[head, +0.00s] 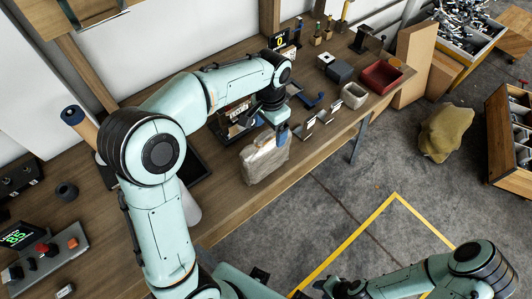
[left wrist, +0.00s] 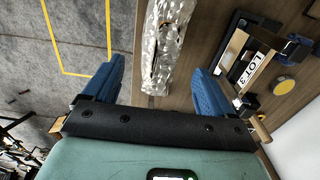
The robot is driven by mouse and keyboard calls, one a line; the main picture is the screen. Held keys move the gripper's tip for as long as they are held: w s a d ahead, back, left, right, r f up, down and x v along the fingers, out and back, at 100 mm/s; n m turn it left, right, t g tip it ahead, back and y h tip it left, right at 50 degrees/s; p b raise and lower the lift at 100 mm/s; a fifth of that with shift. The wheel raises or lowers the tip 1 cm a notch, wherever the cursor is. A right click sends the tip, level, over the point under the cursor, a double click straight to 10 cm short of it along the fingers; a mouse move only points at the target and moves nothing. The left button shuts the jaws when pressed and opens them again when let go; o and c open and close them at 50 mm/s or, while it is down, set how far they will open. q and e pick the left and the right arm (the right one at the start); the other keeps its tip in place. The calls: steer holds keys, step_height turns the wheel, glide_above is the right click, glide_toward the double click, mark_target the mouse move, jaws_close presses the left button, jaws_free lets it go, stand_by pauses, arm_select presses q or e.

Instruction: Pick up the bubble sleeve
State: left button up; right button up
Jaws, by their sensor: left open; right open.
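The bubble sleeve (head: 264,160) is a crumpled, shiny, translucent grey pouch, standing near the front edge of the wooden workbench. In the left wrist view the sleeve (left wrist: 168,40) shows narrow, end to end between the two blue fingers. My left gripper (head: 281,130) is at the sleeve's upper right end in the head view. Its fingers (left wrist: 157,68) are open, one on each side of the sleeve, with visible gaps. My right gripper (head: 338,288) is low in the head view, over the floor and away from the bench; its fingers are hard to make out.
The wooden bench (head: 232,228) has a framed item with a LOT 3 label (left wrist: 250,70) beside the sleeve. A control box (head: 45,255) is at left. Floor in front is open.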

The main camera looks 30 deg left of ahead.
mark_target(269, 138)
arm_select(q)
step_height(269, 138, down, 5)
steer(key=shift+a+r, duration=0.1)
steer(key=c, duration=1.4)
